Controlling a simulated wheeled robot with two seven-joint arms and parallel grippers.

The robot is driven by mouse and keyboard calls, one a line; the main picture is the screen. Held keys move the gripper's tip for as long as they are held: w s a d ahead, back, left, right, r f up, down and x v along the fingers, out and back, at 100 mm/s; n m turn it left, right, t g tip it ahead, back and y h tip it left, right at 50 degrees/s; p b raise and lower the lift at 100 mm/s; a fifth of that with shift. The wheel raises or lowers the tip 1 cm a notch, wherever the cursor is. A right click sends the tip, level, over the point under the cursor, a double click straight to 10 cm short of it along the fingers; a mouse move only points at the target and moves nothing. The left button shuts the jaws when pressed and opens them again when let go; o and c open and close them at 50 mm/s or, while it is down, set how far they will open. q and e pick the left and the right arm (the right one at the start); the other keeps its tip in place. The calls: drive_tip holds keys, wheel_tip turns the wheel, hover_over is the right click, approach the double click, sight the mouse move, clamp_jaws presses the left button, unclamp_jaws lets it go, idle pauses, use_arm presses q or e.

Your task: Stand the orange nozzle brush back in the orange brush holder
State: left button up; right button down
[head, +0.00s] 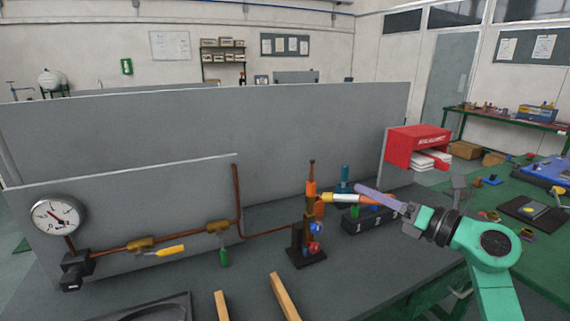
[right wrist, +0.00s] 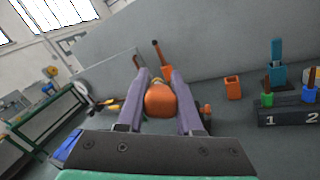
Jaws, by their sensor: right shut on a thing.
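My right gripper (head: 372,197) is shut on the orange nozzle brush (head: 380,201). The brush lies about level in the head view, with its pale shaft and yellowish tip (head: 328,198) pointing left. In the right wrist view its rounded orange end (right wrist: 160,101) sits between the purple fingers (right wrist: 160,95), hiding most of the rest. The open-topped orange brush holder (right wrist: 233,88) stands right of the fingers, apart from them; it looks empty. In the head view the holder (head: 320,208) is partly hidden behind the burner and brush. My left gripper is out of view.
A burner stand (head: 306,250) with red and blue knobs rises close to the brush tip. A blue holder (right wrist: 278,74) and a numbered black block (right wrist: 285,112) stand right of the orange holder. Pipes with valves run left; two wooden bars (head: 284,296) lie in front.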

drive_tip(key=w, duration=0.1)
drive_tip(key=w+a, duration=0.1)
drive_tip(key=w+f, duration=0.1)
drive_tip(key=w, duration=0.1)
drive_tip(key=shift+a, duration=0.3)
